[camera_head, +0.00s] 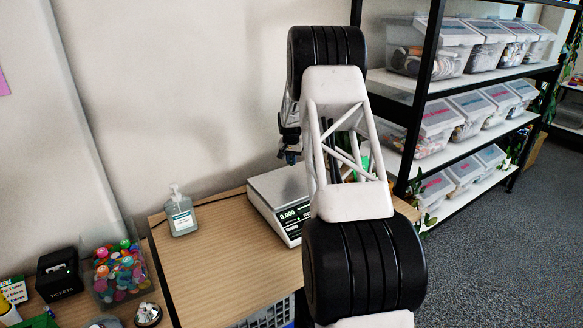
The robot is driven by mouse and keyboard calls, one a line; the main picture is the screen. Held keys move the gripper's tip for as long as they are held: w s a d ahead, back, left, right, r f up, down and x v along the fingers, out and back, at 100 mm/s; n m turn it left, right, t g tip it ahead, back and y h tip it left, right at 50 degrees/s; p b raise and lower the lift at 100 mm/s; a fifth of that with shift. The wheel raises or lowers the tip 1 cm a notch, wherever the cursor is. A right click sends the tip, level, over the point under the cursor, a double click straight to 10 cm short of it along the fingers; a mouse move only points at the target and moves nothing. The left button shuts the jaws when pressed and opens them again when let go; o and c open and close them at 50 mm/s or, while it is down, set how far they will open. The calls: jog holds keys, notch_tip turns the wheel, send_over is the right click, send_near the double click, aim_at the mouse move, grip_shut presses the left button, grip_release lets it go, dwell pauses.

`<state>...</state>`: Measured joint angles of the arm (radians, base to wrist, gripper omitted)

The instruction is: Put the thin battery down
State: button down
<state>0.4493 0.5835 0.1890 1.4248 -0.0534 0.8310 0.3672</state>
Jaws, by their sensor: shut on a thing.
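My gripper (291,156) is small and dark in the head view, left of my white arm link and partly hidden by it. It is above the back part of the weighing scale (270,187), apparently clear of its plate. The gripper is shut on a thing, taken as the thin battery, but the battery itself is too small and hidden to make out. The scale has a pale flat plate and a lit display reading 0.000. My arm covers the scale's right side.
The wooden table (215,262) is clear in front and left of the scale. A pump bottle (183,215) stands at its back left. Lower left are a box of colourful items (119,272) and a black ticket box (59,273). A black shelf rack (424,95) with clear bins stands right.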

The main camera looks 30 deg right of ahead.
jog(key=shift+w, duration=0.15)
jog(key=shift+f, duration=1.8)
jog(key=shift+f, duration=0.1)
jog(key=c, duration=1.1)
grip_release()
jog(key=shift+c, duration=0.2)
notch_tip(320, 180, up, 12)
jog(key=s+a, duration=0.1)
